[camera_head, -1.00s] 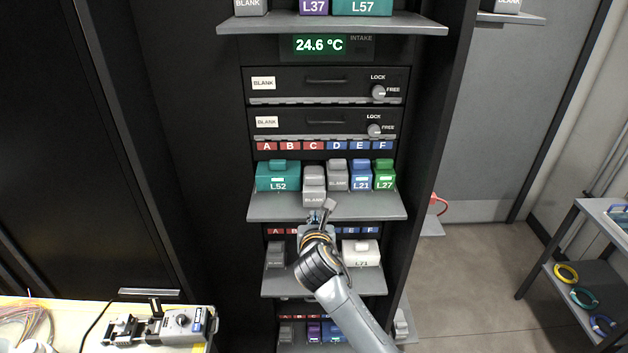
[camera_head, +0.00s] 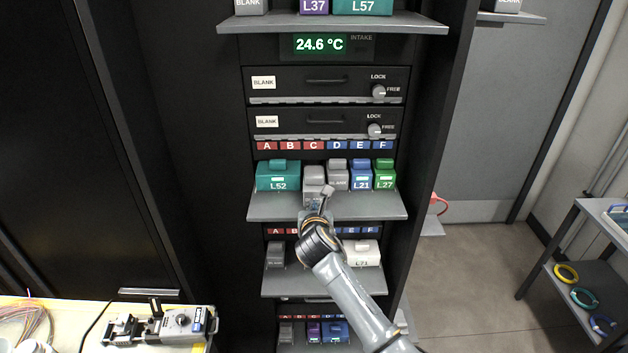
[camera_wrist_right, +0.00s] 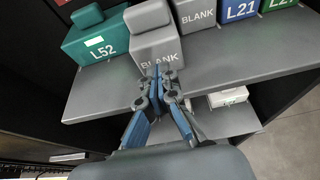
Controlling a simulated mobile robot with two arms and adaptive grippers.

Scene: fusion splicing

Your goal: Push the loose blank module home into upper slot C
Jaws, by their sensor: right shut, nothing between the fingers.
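The loose grey blank module (camera_head: 314,178) stands in the slot C column of the upper shelf (camera_head: 270,207), beside the teal L52 module (camera_head: 278,176). In the wrist view the blank module (camera_wrist_right: 150,32) sticks out further toward me than the other grey blank (camera_wrist_right: 195,14) on its right. My right gripper (camera_head: 324,195) is shut and empty in front of the loose module. In the wrist view its closed fingertips (camera_wrist_right: 160,72) are at the module's lower front face; whether they touch it I cannot tell. My left gripper is not in view.
The blue L21 (camera_head: 361,175) and green L27 (camera_head: 384,174) modules stand to the right. A lower shelf (camera_head: 330,288) holds a white L71 module (camera_head: 367,253). A bench with a splicing device (camera_head: 178,325) is at lower left.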

